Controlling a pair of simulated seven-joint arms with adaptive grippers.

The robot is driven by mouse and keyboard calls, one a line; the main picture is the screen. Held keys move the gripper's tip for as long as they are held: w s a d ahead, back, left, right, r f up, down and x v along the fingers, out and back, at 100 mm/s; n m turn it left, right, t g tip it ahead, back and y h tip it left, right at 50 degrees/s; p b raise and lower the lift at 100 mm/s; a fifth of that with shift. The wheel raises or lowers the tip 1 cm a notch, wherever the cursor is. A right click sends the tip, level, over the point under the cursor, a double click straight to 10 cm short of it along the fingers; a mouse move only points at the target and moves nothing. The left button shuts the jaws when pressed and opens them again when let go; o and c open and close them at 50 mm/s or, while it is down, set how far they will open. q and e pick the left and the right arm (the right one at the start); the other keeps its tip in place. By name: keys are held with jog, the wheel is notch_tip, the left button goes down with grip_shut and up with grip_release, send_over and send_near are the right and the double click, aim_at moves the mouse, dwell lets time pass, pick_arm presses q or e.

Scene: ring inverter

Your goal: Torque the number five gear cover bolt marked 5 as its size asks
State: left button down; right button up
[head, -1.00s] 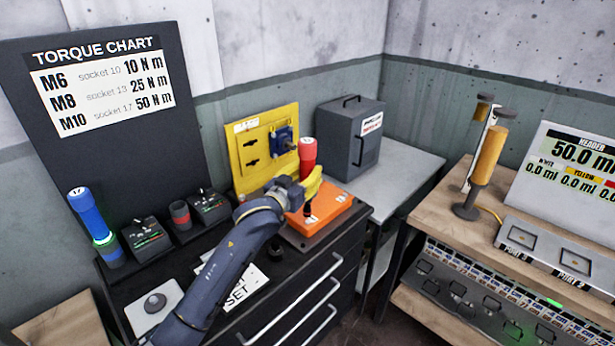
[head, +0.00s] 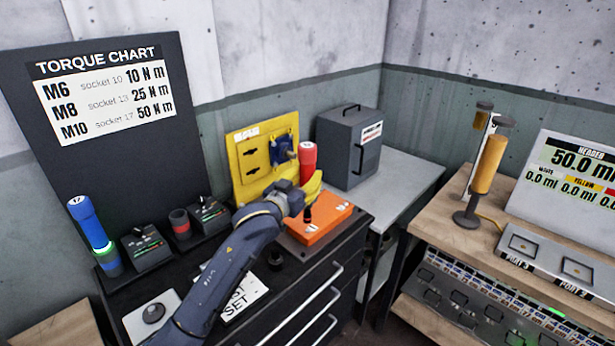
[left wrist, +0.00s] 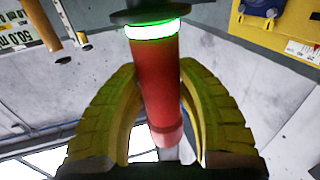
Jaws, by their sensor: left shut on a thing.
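My left gripper (head: 312,188), with yellow fingers, is shut on a red torque tool (head: 308,160). It holds the tool upright over the orange gear cover (head: 318,226), dark tip down. I cannot tell whether the tip touches a bolt. The bolt marked 5 is not readable. In the left wrist view the red tool (left wrist: 158,85) sits between both fingers, with a lit green ring. A blue tool marked 17 (head: 88,220) stands in a holder at the left. The torque chart (head: 105,90) reads M6 socket 10, 10 N m; M8 socket 13, 25 N m; M10 socket 17, 50 N m.
Two dark units (head: 147,247) and a red-banded holder (head: 180,222) line the cabinet's back. A yellow panel (head: 250,160) stands behind the cover. A grey box (head: 345,150) is on the side table. A "SET" card (head: 243,297) lies in front.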

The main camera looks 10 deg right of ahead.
pick_arm(q)
jog(key=w+a+r+n+t+y, duration=0.1)
jog(key=w+a, duration=0.4)
jog(key=a, duration=0.4)
jog(key=w+a+n+t+y, duration=0.1)
jog(key=w+a, duration=0.5)
jog(key=a, duration=0.3)
jog(key=a+r+n+t+y, duration=0.1)
jog(key=a+r+n+y, duration=0.1)
jog(key=a, duration=0.9)
jog(key=a+r+n+t+y, duration=0.1)
jog(key=a+r+y, duration=0.3)
jog(key=a, duration=0.7)
notch_tip(320, 180, up, 2)
jog(key=shift+w+r+n, duration=0.1)
jog(key=shift+w+n, duration=0.05)
jog(key=shift+n, duration=0.35)
notch_tip(320, 180, down, 16)
jog(key=shift+f, duration=0.55)
